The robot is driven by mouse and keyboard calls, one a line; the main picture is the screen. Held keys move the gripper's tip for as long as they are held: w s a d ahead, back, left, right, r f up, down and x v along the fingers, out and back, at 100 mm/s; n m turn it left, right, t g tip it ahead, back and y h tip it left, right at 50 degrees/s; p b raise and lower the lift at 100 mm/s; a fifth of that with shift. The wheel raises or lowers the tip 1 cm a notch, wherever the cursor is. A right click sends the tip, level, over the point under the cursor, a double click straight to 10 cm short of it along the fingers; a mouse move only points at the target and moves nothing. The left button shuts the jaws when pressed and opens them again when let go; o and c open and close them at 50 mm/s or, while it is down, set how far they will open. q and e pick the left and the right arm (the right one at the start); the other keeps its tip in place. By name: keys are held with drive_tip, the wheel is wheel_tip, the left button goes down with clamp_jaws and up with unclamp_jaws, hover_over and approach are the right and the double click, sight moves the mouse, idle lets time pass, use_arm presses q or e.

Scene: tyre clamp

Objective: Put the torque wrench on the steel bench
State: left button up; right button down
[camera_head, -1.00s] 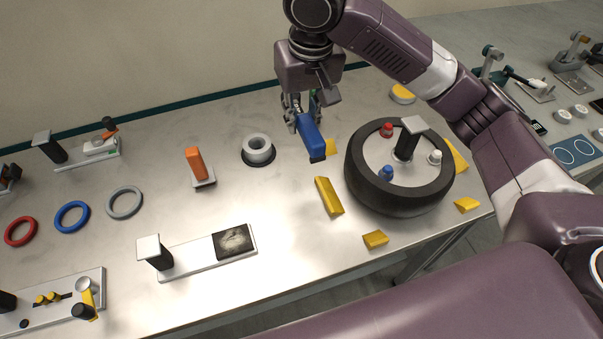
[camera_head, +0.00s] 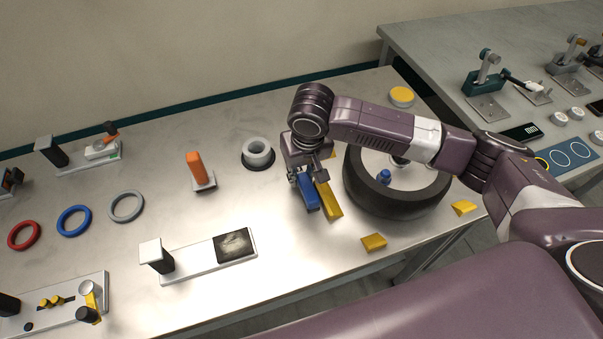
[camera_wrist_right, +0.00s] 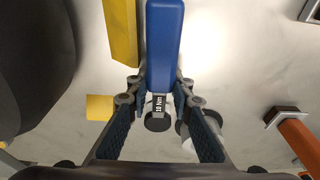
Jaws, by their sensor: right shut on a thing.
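The torque wrench (camera_head: 309,195) has a blue handle and hangs in my right gripper (camera_head: 304,179), over or close to the steel bench (camera_head: 290,255). The gripper is shut on the wrench. A yellow wedge (camera_head: 328,201) lies just right of the handle. I cannot tell whether the wrench touches the bench. My left gripper is not in view.
Bench between the plate (camera_head: 208,260) and wedges is clear.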

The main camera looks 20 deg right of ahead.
sight(305, 180)
drive_tip(key=shift+f, duration=0.2)
drive_tip(key=c, duration=1.7)
unclamp_jaws()
drive_tip(key=shift+s+f, duration=0.1)
drive_tip(key=shift+f, duration=0.1)
drive_tip(key=shift+r, duration=0.1)
drive_tip(key=shift+r, duration=0.4)
drive_tip(key=r, duration=0.4)
drive_tip(key=s+r, duration=0.1)
drive_tip(key=r, duration=0.2)
drive_tip(key=s+r, duration=0.1)
drive_tip(key=r, duration=0.3)
drive_tip(key=shift+s+r+b, duration=0.1)
drive_tip(key=shift+r+b, duration=0.25)
drive_tip(key=shift+b, duration=0.05)
